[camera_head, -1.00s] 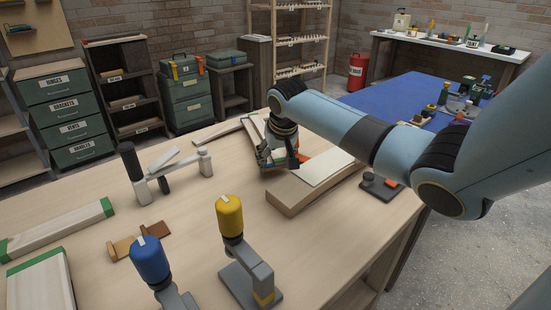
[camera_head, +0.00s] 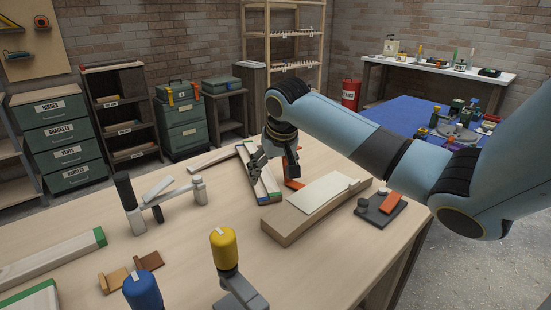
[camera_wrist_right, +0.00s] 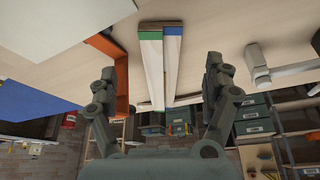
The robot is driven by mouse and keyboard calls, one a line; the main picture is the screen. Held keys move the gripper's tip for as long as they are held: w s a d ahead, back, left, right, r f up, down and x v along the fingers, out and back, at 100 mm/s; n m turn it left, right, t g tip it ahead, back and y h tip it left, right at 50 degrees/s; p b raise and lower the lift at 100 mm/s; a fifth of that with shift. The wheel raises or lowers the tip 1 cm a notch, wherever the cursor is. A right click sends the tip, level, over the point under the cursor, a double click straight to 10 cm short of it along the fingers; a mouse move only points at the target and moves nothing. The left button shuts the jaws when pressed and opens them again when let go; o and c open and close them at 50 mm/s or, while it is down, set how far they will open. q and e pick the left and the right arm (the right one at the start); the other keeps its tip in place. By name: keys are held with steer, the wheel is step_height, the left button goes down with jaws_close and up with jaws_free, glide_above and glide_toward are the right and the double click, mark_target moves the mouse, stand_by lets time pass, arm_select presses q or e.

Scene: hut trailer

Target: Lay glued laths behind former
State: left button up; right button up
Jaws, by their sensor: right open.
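Two long pale laths, a green-ended lath (camera_wrist_right: 150,60) and a blue-ended lath (camera_wrist_right: 173,60), lie side by side on the bench. In the head view the blue-ended lath (camera_head: 269,184) lies left of a pale wooden block (camera_head: 287,223), which may be the former. A thin whitish sheet (camera_head: 318,194) lies on the block. My right gripper (camera_head: 262,170) is open and empty over the laths, partly hiding them. In the wrist view both laths show between the spread fingers of my right gripper (camera_wrist_right: 160,92). Glue cannot be made out. My left gripper is not in view.
An orange piece (camera_head: 292,171) stands close right of the gripper. A grey plate (camera_head: 370,215) with an orange block sits at the bench's right edge. Yellow-topped (camera_head: 222,248) and blue-topped (camera_head: 142,291) tools stand in front. A grey clamp-like tool (camera_head: 160,198) stands left.

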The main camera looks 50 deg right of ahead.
steer(key=v, duration=0.5)
steer(key=shift+f, duration=0.1)
stand_by(0.4)
